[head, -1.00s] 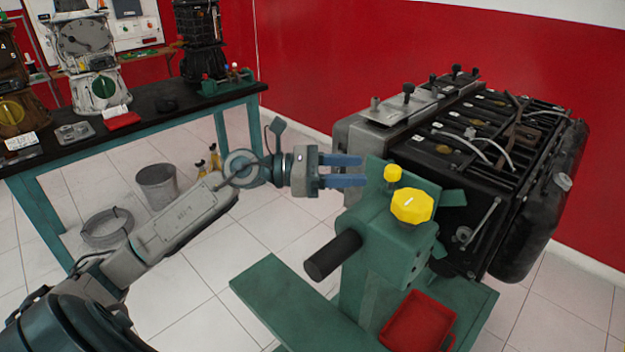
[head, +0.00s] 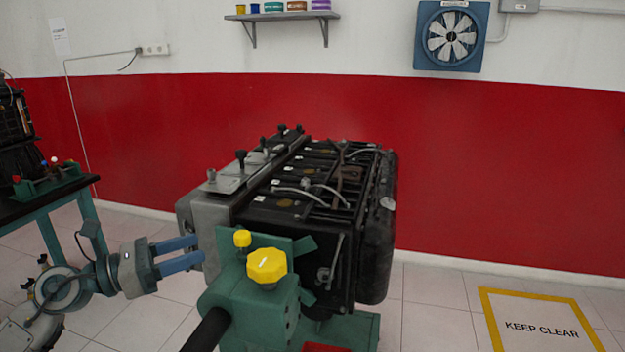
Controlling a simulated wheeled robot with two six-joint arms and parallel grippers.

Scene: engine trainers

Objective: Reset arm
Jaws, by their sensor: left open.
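My left gripper (head: 182,254) is at the lower left in the head view. Its two blue fingers are apart with nothing between them, and they point right toward the engine trainer. The black engine (head: 300,205) with a grey end plate sits on a green stand (head: 238,302). The stand carries a large yellow knob (head: 266,265), a smaller yellow knob (head: 242,238) and a black handle (head: 207,330). The fingertips are close to the stand's left side in the picture; I cannot tell whether they touch. My right gripper is not in view.
A dark-topped bench (head: 45,192) with green legs stands at the left. A yellow-framed KEEP CLEAR floor marking (head: 541,328) lies at the right. A wall fan (head: 451,37) and a shelf (head: 283,17) hang behind. The tiled floor right of the engine is free.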

